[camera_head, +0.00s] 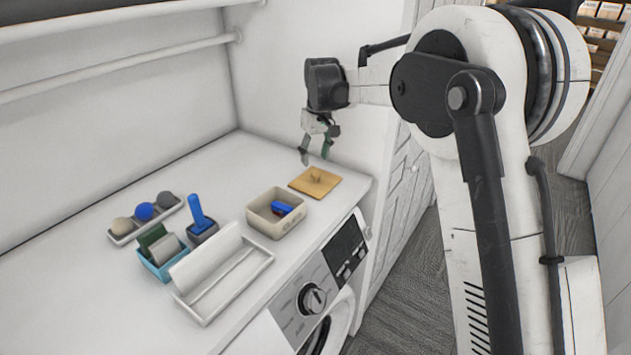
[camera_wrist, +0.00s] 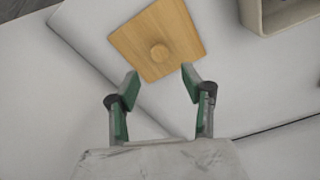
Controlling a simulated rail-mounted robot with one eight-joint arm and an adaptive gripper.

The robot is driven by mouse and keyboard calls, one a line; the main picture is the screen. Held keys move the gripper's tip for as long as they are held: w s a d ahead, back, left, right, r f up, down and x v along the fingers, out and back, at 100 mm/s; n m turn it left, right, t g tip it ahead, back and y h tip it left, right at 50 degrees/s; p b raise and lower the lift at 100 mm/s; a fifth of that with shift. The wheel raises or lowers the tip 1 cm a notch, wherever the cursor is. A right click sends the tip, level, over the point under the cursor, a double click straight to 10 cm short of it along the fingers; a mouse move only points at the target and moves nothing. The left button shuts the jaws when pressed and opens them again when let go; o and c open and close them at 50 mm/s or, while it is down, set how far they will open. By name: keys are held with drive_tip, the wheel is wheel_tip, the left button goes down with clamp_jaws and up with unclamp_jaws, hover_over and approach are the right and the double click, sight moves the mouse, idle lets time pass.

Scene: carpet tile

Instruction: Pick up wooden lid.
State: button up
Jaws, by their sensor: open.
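The wooden lid (camera_head: 315,182) is a flat, light-brown square with a small round knob in its middle. It lies flat on the white counter near the right end. In the wrist view the lid (camera_wrist: 180,35) shows at the top, beyond the fingertips. My gripper (camera_head: 316,160) is above the counter, up and slightly behind the lid, pointing down. In the wrist view my gripper (camera_wrist: 159,75) is open and empty, with its two green-lined fingers spread apart. The fingers look apart from the lid.
A beige box (camera_head: 276,213) with a blue and red item stands left of the lid. Farther left are a white tray (camera_head: 215,284), a teal bin (camera_head: 158,268), a blue-handled tool (camera_head: 198,216) and a tray of balls (camera_head: 122,240). A wall (camera_head: 290,60) stands behind.

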sight(316, 173)
drive_tip(key=f, duration=0.2)
drive_tip(key=f+p, duration=0.1)
drive_tip(key=f, duration=0.2)
drive_tip(key=shift+s+d, duration=0.1)
drive_tip(key=shift+s, duration=0.1)
drive_tip(key=shift+f, duration=0.6)
clamp_jaws()
